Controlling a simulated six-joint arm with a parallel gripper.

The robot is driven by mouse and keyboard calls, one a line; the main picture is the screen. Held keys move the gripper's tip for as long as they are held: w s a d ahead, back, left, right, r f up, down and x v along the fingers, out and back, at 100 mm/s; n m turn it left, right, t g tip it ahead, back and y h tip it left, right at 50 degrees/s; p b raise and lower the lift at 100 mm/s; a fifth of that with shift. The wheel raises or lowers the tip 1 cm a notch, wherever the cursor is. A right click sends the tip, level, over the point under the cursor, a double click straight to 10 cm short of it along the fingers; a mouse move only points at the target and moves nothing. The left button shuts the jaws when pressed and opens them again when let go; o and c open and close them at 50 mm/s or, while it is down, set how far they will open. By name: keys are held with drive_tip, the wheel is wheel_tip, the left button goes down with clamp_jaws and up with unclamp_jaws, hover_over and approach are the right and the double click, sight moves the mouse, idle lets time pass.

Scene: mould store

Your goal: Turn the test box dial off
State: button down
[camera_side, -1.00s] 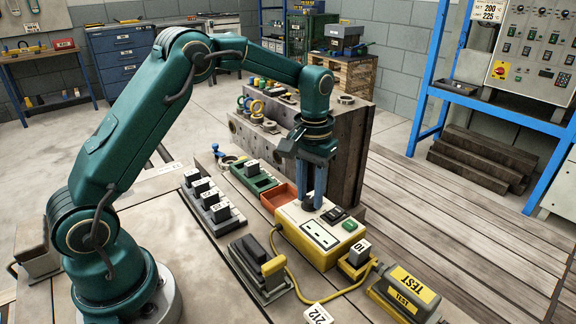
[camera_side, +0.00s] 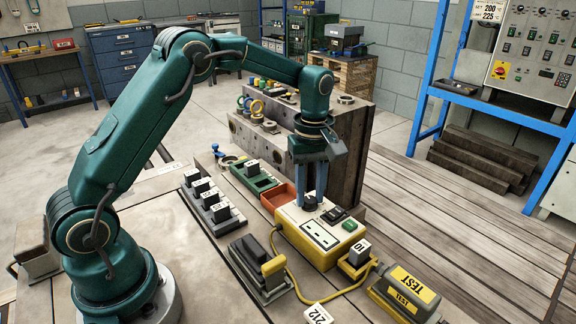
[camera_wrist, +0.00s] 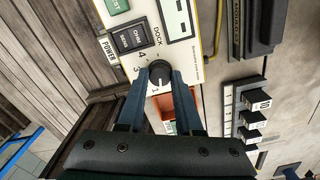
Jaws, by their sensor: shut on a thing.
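The test box (camera_side: 322,240) is cream on top with a yellow lower body and stands on the bench below my gripper (camera_side: 312,198). Its round black dial (camera_wrist: 160,70) sits between my two blue fingertips in the wrist view, one on each side, and my gripper is shut on it. Numbers and the word DOCK are printed around the dial. A light mark on the dial faces the lower side of the wrist picture, near the 1. The fingers hide part of the scale. A dark rocker switch (camera_wrist: 127,37) marked POWER lies beside the dial.
Close to the box are an orange tray (camera_side: 279,197), a green tray (camera_side: 254,180), a row of black numbered blocks (camera_side: 211,203) and a yellow-labelled TEST block (camera_side: 405,290). A yellow cable (camera_side: 298,283) runs in front. A large steel mould (camera_side: 335,135) stands behind.

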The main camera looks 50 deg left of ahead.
sight(310, 199)
drive_tip(key=shift+n, duration=2.2)
drive_tip(key=c, duration=0.6)
unclamp_jaws()
drive_tip(key=shift+r, duration=2.6)
drive_tip(key=shift+r, duration=0.1)
